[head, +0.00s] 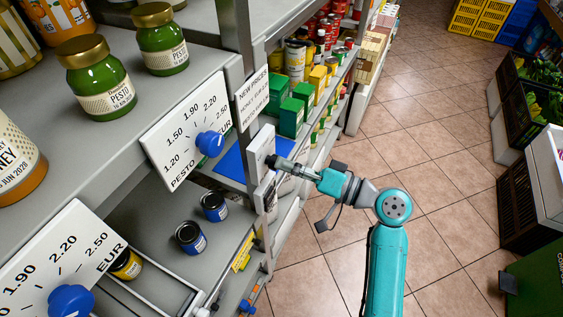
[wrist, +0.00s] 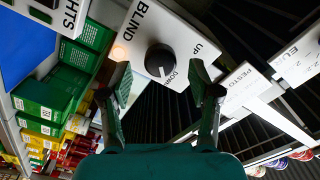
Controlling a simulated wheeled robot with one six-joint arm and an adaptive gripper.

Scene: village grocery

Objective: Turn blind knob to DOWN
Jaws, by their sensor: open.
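The blind panel (wrist: 140,30) is a white plate marked BLIND, UP and DOWN, seen close up in the wrist view. Its round black blind knob (wrist: 159,60) has a pale mark at its lower edge, beside the word DOWN. My gripper (wrist: 161,84) is open, with one finger on each side below the knob. I cannot tell whether a finger touches it. In the head view the panel (head: 261,146) is a white box on the shelf post, and my gripper (head: 272,161) is right at its face.
A small lamp (wrist: 118,53) glows on the panel. Beside it are a blue board (head: 232,165) and green boxes (head: 291,117) on a shelf. A price panel with a blue knob (head: 210,143) is to the left. The tiled aisle (head: 400,140) is clear.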

